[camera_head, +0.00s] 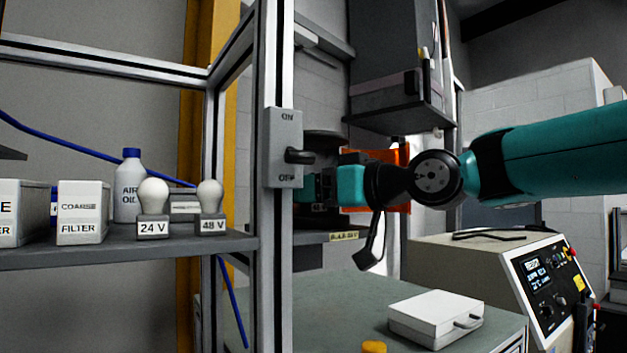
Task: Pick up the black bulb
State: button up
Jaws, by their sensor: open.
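I see no bulb that is clearly black. Two pale white bulbs stand upright on the shelf at left, one on the 24 V base (152,228) and one on the 48 V base (211,226). The left bulb (153,194) and the right bulb (210,194) are both apart from my gripper. My gripper (306,187) is open, to their right, just beside the grey post and below the switch's black lever. Its fingertips are partly hidden by the post and switch box, so I cannot tell what lies between them.
The grey ON/OFF switch box (285,125) is on the metal post. A COARSE FILTER box (82,213) and an AIR OIL bottle (130,190) share the shelf (120,254). A white case (435,316) lies on the green-grey table (330,300). A control panel (545,282) stands at right.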

jog(key=shift+w+a, duration=0.25)
jog(key=shift+a, duration=0.1)
jog(key=shift+c, duration=0.5)
jog(key=c, duration=0.9)
